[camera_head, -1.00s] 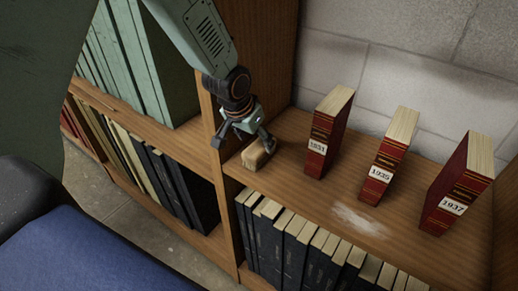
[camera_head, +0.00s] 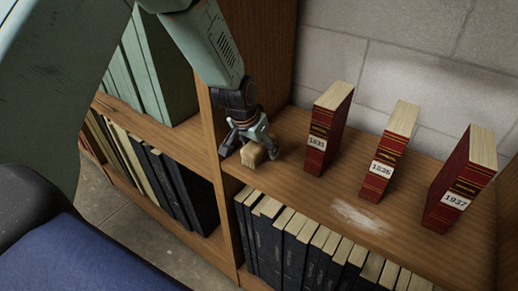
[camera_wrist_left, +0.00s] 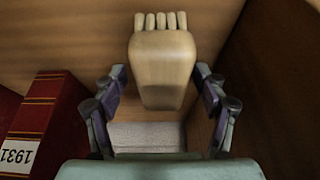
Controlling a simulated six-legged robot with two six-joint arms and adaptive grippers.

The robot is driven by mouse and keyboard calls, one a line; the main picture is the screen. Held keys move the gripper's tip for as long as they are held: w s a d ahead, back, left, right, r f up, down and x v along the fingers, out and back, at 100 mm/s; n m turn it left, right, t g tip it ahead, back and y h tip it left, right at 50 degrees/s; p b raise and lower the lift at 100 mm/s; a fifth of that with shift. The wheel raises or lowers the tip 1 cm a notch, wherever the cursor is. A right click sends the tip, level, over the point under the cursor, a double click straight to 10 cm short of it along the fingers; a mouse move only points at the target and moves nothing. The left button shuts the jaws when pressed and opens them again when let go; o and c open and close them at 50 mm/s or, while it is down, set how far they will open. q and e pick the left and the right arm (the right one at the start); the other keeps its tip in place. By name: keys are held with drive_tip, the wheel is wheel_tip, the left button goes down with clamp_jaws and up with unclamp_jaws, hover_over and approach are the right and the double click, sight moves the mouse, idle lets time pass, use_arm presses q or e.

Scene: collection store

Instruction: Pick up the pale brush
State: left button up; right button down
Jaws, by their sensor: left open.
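The pale brush (camera_head: 252,156) lies on the wooden shelf near its left upright. In the left wrist view the brush (camera_wrist_left: 165,68) shows a smooth wooden body with several light tufts at its far end. My left gripper (camera_head: 247,146) is just over the brush, pointing down. In the left wrist view its two fingers (camera_wrist_left: 161,75) are open, one on each side of the brush, with a gap showing on both sides. My right gripper is in neither view.
Red books labelled 1931 (camera_head: 328,130), 1935 or 1936 (camera_head: 389,155) and 1937 (camera_head: 460,180) stand to the right. A pale dusty patch (camera_head: 361,218) marks the shelf. A wooden upright (camera_head: 229,190) is close left of the gripper. Dark books fill the shelf below.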

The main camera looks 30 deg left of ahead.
use_arm(q)
drive_tip(key=shift+f, duration=0.25)
drive_tip(key=shift+w+a+f, duration=0.1)
drive_tip(key=shift+a, duration=0.1)
drive_tip(key=shift+d, duration=0.15)
drive_tip(key=shift+c, duration=0.8)
drive_tip(key=c, duration=1.1)
